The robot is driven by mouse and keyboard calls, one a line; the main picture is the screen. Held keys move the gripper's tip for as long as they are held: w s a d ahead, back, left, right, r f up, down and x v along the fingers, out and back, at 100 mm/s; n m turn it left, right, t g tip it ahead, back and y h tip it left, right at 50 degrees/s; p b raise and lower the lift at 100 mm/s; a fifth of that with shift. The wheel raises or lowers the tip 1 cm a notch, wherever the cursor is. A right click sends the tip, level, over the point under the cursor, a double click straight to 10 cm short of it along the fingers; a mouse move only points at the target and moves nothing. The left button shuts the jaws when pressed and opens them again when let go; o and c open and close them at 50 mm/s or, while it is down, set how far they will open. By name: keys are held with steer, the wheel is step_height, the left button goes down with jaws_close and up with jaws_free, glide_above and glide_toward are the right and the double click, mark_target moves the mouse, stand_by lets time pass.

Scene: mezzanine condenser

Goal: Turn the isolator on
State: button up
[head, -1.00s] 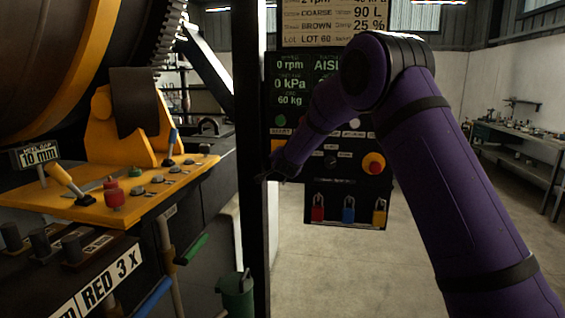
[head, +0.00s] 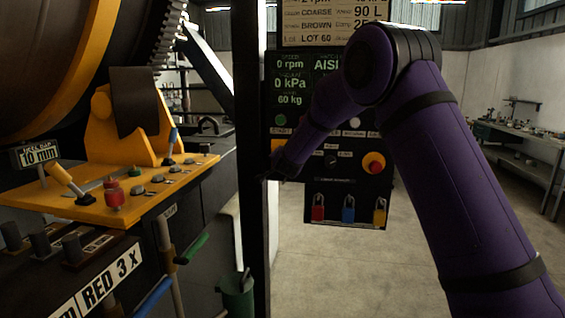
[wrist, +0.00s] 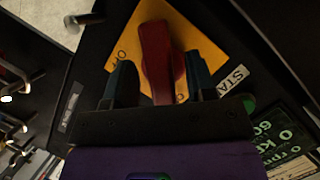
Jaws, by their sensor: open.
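The isolator is a red rotary handle (wrist: 157,62) on a yellow plate (wrist: 198,42), seen in the wrist view. The handle lies between the two fingers of my gripper (wrist: 158,84), which are open with a finger on each side. I cannot tell whether either finger touches it. Lettering on the plate is partly covered. In the head view my gripper (head: 270,178) is at the left edge of the dark control panel (head: 345,208), and only a sliver of the yellow plate (head: 279,146) shows. The handle is hidden there behind my arm.
The panel also carries a red emergency button (head: 374,163) on yellow, a green button (head: 280,119), and red, blue and yellow padlocks (head: 348,210) below. A dark post (head: 252,140) stands just left of it. A yellow console (head: 130,190) is further left.

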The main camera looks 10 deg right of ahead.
steer(key=v, duration=0.9)
steer(key=shift+s, duration=0.2)
steer(key=s+d+r+n+g+y, duration=0.1)
steer(key=s+r+n+g+y, duration=0.3)
steer(key=s, duration=0.6)
steer(key=s+d+r+n, duration=0.1)
steer(key=s+r+n, duration=0.1)
steer(key=s+r, duration=0.6)
steer(key=s+d+f+n+g, duration=0.1)
steer(key=s+d+f, duration=0.1)
steer(key=s, duration=0.8)
steer(key=s+d+f+n+g+h, duration=0.1)
steer(key=s+d+f+n+g, duration=0.1)
steer(key=s, duration=0.9)
steer(key=s+d+f+n+g, duration=0.2)
steer(key=s, duration=0.9)
steer(key=shift+d+h, duration=0.3)
steer(key=shift+d, duration=0.05)
